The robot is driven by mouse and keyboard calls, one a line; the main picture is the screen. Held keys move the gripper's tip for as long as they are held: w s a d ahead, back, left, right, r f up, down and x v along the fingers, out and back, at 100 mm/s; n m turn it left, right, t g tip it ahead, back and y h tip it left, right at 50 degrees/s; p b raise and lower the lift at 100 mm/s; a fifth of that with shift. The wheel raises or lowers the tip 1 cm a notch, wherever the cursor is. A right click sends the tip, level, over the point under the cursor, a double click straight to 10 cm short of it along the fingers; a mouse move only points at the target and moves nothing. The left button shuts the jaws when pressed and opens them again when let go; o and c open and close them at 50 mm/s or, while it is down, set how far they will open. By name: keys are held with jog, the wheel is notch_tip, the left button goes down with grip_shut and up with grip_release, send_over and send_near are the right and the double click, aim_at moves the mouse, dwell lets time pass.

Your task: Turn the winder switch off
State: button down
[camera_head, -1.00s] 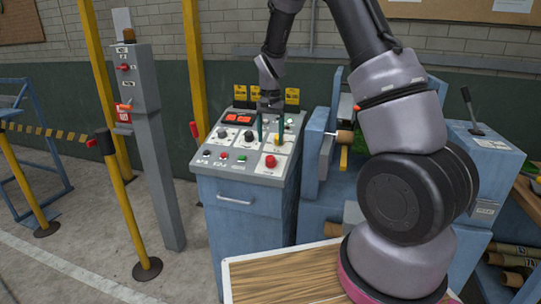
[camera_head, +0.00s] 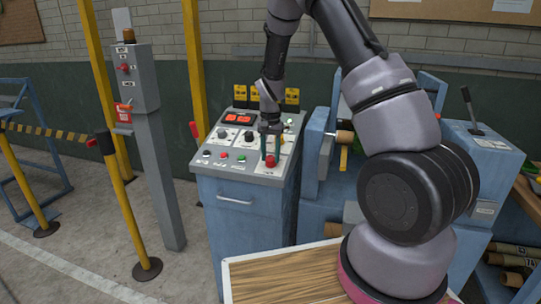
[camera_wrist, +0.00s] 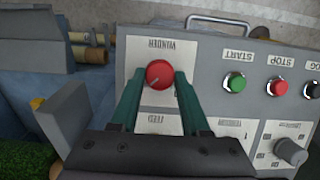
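The winder switch is a round red knob (camera_wrist: 159,74) on a white plate labelled WINDER, on the sloping top of the blue control console (camera_head: 238,215). In the head view the red knob (camera_head: 270,163) is at the console's front right, partly behind the fingers. My gripper (camera_wrist: 160,75) points down at it, with one green finger on each side of the knob. The fingers look open, with a small gap at the knob's sides. In the head view my gripper (camera_head: 270,157) stands just over the knob. Whether a finger touches it is unclear.
A green START button (camera_wrist: 236,82) and a red STOP button (camera_wrist: 277,88) sit beside the winder plate. A grey dial (camera_wrist: 290,150) and a FEED plate (camera_wrist: 160,123) are near. A grey post (camera_head: 155,140) and yellow poles stand left; blue machinery stands right.

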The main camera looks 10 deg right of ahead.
dwell(0.3)
jog(key=n, duration=0.2)
jog(key=n+h, duration=0.1)
jog(key=n, duration=0.1)
jog(key=shift+w+a+n+h, duration=0.1)
jog(key=shift+a+n+h, duration=0.1)
jog(key=shift+n+h, duration=0.1)
jog(key=n, duration=0.2)
jog(key=n+h, duration=0.1)
jog(key=n, duration=0.1)
jog(key=shift+a+h, duration=0.15)
jog(key=shift+h, duration=0.15)
jog(key=n+h, duration=0.1)
jog(key=n, duration=0.3)
jog(key=shift+a+f+n, duration=0.1)
jog(key=shift+n, duration=0.2)
jog(key=shift+s+a+n+t+h, duration=0.1)
jog(key=shift+n+t+h, duration=0.2)
jog(key=shift+n, duration=0.65)
jog(key=shift+s+n+t+h, duration=0.1)
jog(key=shift+n+t+h, duration=0.2)
jog(key=shift+n, duration=0.65)
jog(key=shift+c, duration=1.9)
grip_release()
